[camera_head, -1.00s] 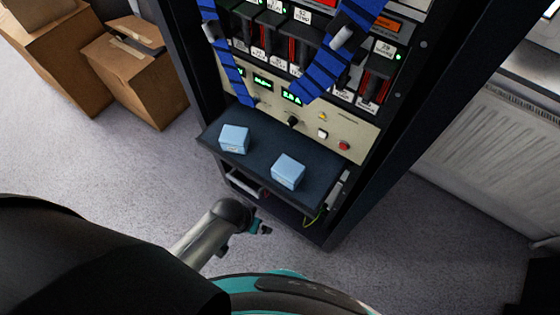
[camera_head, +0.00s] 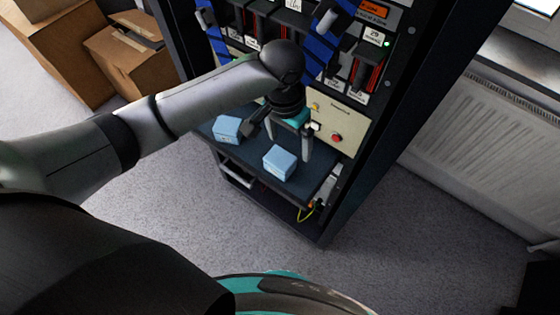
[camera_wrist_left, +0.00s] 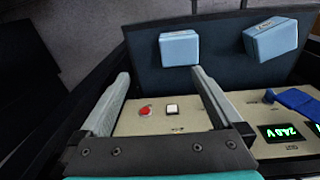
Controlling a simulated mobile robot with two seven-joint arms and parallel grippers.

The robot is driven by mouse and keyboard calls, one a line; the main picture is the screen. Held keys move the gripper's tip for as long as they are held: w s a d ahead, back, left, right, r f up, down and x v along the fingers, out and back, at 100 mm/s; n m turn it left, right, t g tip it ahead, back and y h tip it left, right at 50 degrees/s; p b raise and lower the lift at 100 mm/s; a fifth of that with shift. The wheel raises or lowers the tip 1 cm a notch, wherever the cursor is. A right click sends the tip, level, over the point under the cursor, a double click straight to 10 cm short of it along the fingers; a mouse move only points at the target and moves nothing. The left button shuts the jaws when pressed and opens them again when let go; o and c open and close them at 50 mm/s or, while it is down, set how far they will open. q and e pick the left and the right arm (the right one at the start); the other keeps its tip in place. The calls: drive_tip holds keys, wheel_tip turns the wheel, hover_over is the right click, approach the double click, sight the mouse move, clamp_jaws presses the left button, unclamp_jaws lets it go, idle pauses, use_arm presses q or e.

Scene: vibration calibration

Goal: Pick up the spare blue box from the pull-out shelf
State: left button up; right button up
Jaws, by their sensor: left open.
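Two light blue boxes rest on the dark pull-out shelf (camera_head: 253,154) of the rack, a left one (camera_head: 228,130) and a right one (camera_head: 279,162). Nothing visible marks which is the spare. My left gripper (camera_head: 286,139) is open and empty, above the back of the shelf, close to the right box. In the left wrist view the gripper (camera_wrist_left: 160,77) shows spread fingers, with that right box (camera_wrist_left: 179,47) beyond the fingertips, nearer the right-hand finger. The left box (camera_wrist_left: 270,38) is farther to the right there. My right gripper is out of view.
Behind the shelf is a beige panel with a red button (camera_head: 337,138) and a white button (camera_wrist_left: 171,108). A radiator (camera_head: 470,150) stands at right, cardboard boxes (camera_head: 125,50) at left. The floor in front is clear.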

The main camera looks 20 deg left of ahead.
sight(280, 158)
use_arm(q)
drive_tip(key=shift+n+y, duration=0.3)
drive_tip(key=shift+y, duration=0.2)
drive_tip(key=f+b, duration=0.1)
drive_tip(key=f, duration=0.2)
drive_tip(key=w+a+f+b, duration=0.1)
drive_tip(key=f, duration=0.2)
drive_tip(key=a+f+b, duration=0.1)
drive_tip(key=f, duration=0.1)
drive_tip(key=shift+w+a+f, duration=0.2)
drive_tip(key=shift+w+f, duration=0.05)
drive_tip(key=shift+f, duration=0.15)
wheel_tip(280, 158, down, 5)
drive_tip(key=shift+w+f+b, duration=0.1)
drive_tip(key=shift+w+b, duration=0.05)
drive_tip(key=shift+b, duration=0.85)
drive_tip(key=c, duration=1.2)
drive_tip(key=shift+c, duration=0.2)
